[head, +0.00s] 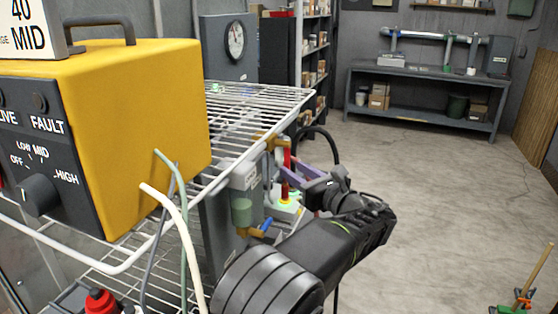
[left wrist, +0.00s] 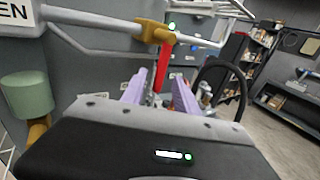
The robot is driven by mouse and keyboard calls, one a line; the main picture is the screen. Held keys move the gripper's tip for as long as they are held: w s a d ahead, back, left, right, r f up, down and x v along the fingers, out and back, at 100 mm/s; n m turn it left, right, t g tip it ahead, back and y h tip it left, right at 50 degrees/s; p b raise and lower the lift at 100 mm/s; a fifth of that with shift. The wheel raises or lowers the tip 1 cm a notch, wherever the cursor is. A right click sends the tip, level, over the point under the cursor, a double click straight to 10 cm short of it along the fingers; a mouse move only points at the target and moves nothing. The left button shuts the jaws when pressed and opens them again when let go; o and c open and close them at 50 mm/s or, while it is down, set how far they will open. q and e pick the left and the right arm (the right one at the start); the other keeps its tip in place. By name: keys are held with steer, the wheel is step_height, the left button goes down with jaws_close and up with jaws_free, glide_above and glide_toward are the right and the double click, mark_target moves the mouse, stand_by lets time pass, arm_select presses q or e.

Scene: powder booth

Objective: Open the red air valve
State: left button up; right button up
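The red air valve lever (head: 286,170) hangs vertically below a brass valve body (head: 277,142) on a pipe beside the wire rack. In the left wrist view, the red lever (left wrist: 162,68) also points down from the yellow-brass body (left wrist: 153,31). My left gripper (head: 289,177) has purple fingers reaching toward the lever. In the left wrist view the fingers (left wrist: 158,85) stand apart, with the lever showing between and beyond them. I cannot tell whether either finger touches it. My right gripper is not in view.
A yellow control box (head: 150,130) stands on the white wire rack (head: 260,100) at the left. A filter bowl (head: 243,205) and a blue-handled valve (head: 266,224) sit close below the lever. A black hose (head: 325,135) loops just behind my gripper. The floor at right is mostly clear.

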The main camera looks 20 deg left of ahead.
mark_target(285, 164)
arm_select(q)
steer(key=p+x, duration=0.1)
steer(key=x, duration=0.6)
steer(key=shift+p, duration=0.3)
steer(key=shift+w, duration=0.1)
jaws_close()
stand_by(1.0)
